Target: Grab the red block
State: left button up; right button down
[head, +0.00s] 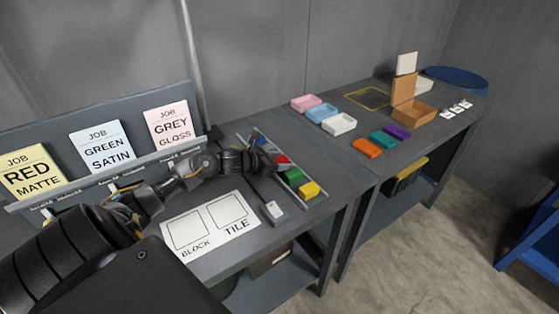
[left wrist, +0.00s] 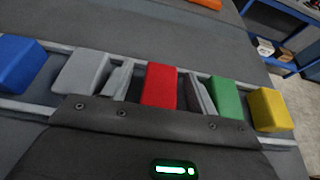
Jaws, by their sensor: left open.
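The red block (head: 283,159) sits in a row of coloured blocks in a narrow rack on the bench. In the left wrist view the red block (left wrist: 160,86) stands between the two fingers of my left gripper (left wrist: 159,92). The fingers are open, one on each side of it, with a small gap visible. In the head view my left gripper (head: 268,160) is over the rack and partly hides the blocks. My right gripper is not in view.
A grey block (left wrist: 82,73) and a green block (left wrist: 224,99) stand close outside the fingers. A blue block (left wrist: 20,63) and a yellow block (left wrist: 269,110) lie farther out. A white block-and-tile sheet (head: 211,226) lies in front.

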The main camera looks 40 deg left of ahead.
pick_arm(q)
jog(key=c, duration=1)
jog(key=shift+c, duration=0.3)
jog(key=shift+r, duration=0.15)
